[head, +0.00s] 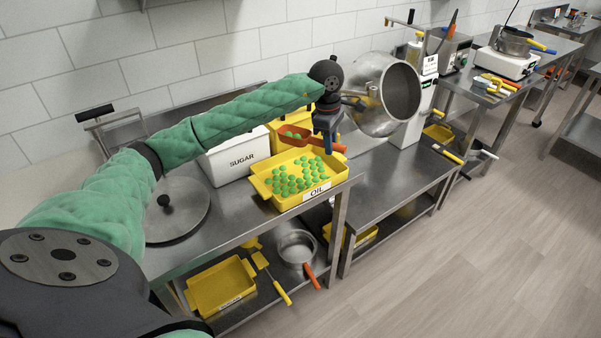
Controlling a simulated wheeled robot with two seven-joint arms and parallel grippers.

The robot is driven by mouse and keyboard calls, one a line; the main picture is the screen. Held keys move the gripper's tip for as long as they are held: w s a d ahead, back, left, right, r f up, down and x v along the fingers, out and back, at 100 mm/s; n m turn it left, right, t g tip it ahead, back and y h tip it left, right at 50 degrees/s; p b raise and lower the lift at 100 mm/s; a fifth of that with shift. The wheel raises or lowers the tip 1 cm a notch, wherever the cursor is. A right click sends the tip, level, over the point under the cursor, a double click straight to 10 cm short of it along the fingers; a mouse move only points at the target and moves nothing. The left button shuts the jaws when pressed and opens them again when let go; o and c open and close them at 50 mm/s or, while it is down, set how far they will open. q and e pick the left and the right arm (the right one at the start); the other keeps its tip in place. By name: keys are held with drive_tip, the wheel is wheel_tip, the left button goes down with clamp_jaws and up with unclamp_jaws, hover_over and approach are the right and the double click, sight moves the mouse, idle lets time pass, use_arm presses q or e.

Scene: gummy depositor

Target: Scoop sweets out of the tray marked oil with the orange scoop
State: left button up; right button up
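The yellow tray marked OIL (314,197) stands at the right front of the steel table, with many round green sweets spread over its floor. My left gripper (328,146) points down over the back right of the tray. It appears shut on the handle of the orange scoop (299,142), whose end sticks out right of the fingers. My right gripper is out of view.
A white SUGAR box (236,156) stands left of the tray, with a yellow container (282,142) behind it. A round steel lid (177,210) lies further left. A tilted steel drum (400,92) stands at the back right. The shelf below holds a yellow tray (222,286) and a saucepan (297,247).

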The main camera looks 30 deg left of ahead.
sight(345, 151)
use_arm(q)
clamp_jaws()
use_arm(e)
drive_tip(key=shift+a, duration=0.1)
